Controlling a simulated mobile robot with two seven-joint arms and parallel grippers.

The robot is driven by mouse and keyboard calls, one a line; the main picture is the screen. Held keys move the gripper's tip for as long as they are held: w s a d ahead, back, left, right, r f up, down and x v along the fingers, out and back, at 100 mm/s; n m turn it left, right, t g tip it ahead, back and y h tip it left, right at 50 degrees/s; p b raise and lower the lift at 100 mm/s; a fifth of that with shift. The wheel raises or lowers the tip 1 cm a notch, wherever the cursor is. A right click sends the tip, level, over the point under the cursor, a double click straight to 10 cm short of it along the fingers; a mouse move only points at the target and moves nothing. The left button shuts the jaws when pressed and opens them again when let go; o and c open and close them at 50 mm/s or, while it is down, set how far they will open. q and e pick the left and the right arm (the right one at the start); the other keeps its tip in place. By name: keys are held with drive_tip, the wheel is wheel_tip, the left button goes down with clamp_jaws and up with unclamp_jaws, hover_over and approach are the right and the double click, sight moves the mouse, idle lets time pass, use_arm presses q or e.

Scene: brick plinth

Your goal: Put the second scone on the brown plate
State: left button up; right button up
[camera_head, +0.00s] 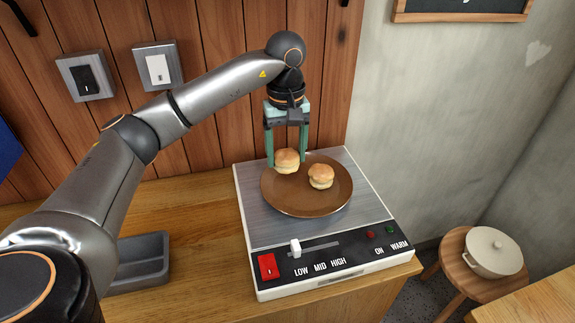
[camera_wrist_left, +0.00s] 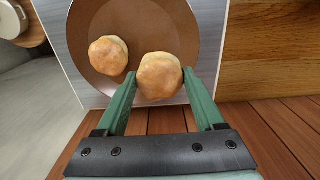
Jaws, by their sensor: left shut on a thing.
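A brown plate (camera_head: 307,205) sits on the metal top of a warming unit. One scone (camera_head: 321,176) rests on the plate, right of my left gripper. My left gripper (camera_head: 287,163) points down over the plate's back left edge and is shut on the other scone (camera_head: 286,158). The left wrist view shows the held scone (camera_wrist_left: 160,76) between the green fingers and the free scone (camera_wrist_left: 108,55) on the plate (camera_wrist_left: 152,20). I cannot tell whether the held scone touches the plate. My right gripper is not in view.
The warming unit (camera_head: 265,222) has a red switch (camera_head: 268,267) and a slider (camera_head: 295,247) at its front. A grey tray (camera_head: 142,262) lies on the wooden counter at left. A pot (camera_head: 492,251) stands on a stool at right. A wooden wall rises close behind.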

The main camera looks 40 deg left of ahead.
sight(288, 167)
use_arm(q)
drive_tip(key=shift+w+a+f, duration=0.1)
drive_tip(key=shift+w+f, duration=0.2)
drive_tip(key=shift+f, duration=0.1)
drive_tip(key=shift+w+a+f, duration=0.1)
drive_tip(key=shift+w+f, duration=0.05)
drive_tip(key=shift+f, duration=0.75)
drive_tip(key=shift+w+f, duration=0.1)
drive_tip(key=shift+f, duration=0.8)
drive_tip(key=shift+f, duration=0.1)
drive_tip(key=shift+f, duration=0.15)
drive_tip(key=o, duration=1)
drive_tip(key=shift+o, duration=0.2)
wheel_tip(288, 167, up, 12)
drive_tip(key=shift+r+p, duration=0.25)
drive_tip(key=shift+p, duration=0.3)
